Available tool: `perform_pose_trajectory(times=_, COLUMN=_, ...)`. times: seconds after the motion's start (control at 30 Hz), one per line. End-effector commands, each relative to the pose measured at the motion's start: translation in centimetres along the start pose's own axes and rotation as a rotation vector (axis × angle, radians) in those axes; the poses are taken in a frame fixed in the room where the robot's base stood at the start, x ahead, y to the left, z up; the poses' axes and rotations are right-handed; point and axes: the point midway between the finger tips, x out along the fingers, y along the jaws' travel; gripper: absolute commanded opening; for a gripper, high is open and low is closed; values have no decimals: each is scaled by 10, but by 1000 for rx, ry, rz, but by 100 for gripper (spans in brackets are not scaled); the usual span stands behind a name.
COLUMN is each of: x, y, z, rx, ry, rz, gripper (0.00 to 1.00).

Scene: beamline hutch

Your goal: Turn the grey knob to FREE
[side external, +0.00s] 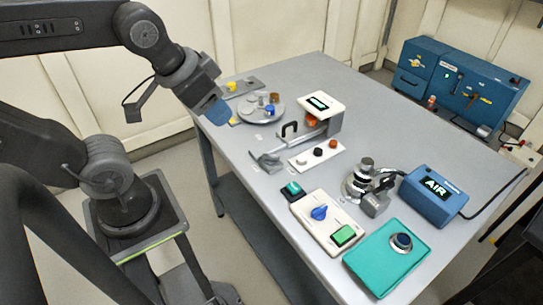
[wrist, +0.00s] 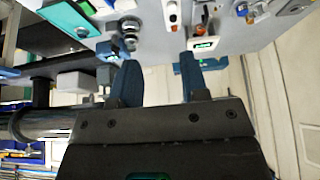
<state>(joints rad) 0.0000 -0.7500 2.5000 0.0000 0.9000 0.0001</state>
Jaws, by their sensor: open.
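No knob can be surely picked out as the grey one, and no FREE mark is readable. A grey and silver round stage (side external: 365,165) with a dark grey block (side external: 376,204) stands at the right of the bench; part of a similar metal stack (wrist: 130,34) shows in the wrist view. A white plate (side external: 299,164) carries several small knobs, one pale, one black and one reddish. My gripper (side external: 214,109) is at the far left edge of the bench, away from these. Its blue fingers (wrist: 159,85) are apart with nothing between them in the wrist view.
A cream box (side external: 326,223) has a blue knob and green button. The bench's back right is clear.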

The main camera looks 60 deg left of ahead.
Motion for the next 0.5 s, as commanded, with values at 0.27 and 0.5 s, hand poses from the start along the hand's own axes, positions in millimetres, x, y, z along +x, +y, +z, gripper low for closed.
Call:
perform_pose_trajectory(times=0.27, x=18, y=-8, z=-24, rx=129, ry=-91, rz=-7, gripper=37)
perform_pose_trajectory(times=0.5, x=75, y=-29, z=-67, rx=413, ry=-273, rz=35, gripper=37)
